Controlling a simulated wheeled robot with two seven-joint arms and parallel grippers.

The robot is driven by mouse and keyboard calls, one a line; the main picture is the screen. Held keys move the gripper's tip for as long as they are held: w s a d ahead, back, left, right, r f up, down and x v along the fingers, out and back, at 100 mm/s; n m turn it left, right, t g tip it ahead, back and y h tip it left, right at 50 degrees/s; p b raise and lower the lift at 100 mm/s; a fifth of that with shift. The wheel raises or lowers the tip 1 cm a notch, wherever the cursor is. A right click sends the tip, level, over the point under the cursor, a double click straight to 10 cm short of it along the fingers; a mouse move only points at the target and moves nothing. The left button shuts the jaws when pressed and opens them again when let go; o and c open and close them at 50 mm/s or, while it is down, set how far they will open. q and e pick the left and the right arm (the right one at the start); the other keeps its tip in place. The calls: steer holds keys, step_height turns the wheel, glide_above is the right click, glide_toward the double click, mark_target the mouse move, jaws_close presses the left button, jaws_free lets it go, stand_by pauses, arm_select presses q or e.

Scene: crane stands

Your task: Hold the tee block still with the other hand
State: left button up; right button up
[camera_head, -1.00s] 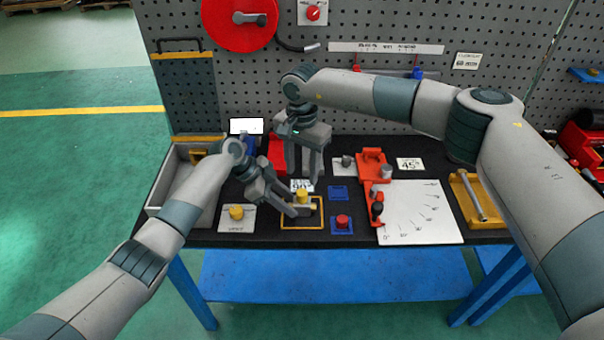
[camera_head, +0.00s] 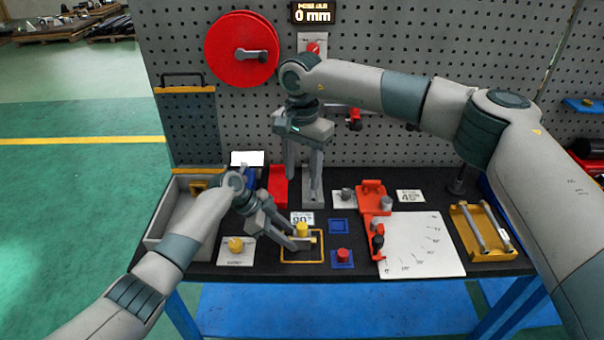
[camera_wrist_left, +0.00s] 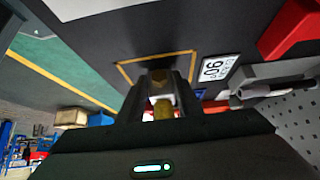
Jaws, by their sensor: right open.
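The tee block (camera_head: 302,231), grey with a yellow knob on top, stands inside a yellow outlined square (camera_head: 302,261) on the black bench. My left gripper (camera_head: 299,243) is low at the block. In the left wrist view its two fingers (camera_wrist_left: 162,98) lie on either side of the block (camera_wrist_left: 162,88), with the yellow knob between them; the contact itself is partly hidden. My right gripper (camera_head: 303,174) is open, points down and hangs behind the block, above the back of the bench, with nothing between its fingers.
A 90° card (camera_head: 302,218) lies behind the block. To the right are a blue square (camera_head: 339,226), a red knob (camera_head: 343,254), an orange fixture (camera_head: 373,196) and a white angle plate (camera_head: 425,250). A yellow knob (camera_head: 235,244) and grey tray (camera_head: 160,225) are left.

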arm_select(q)
steer(key=o, duration=0.4)
steer(key=shift+o, duration=0.2)
steer(key=v, duration=1.2)
steer(key=shift+s+f, duration=0.1)
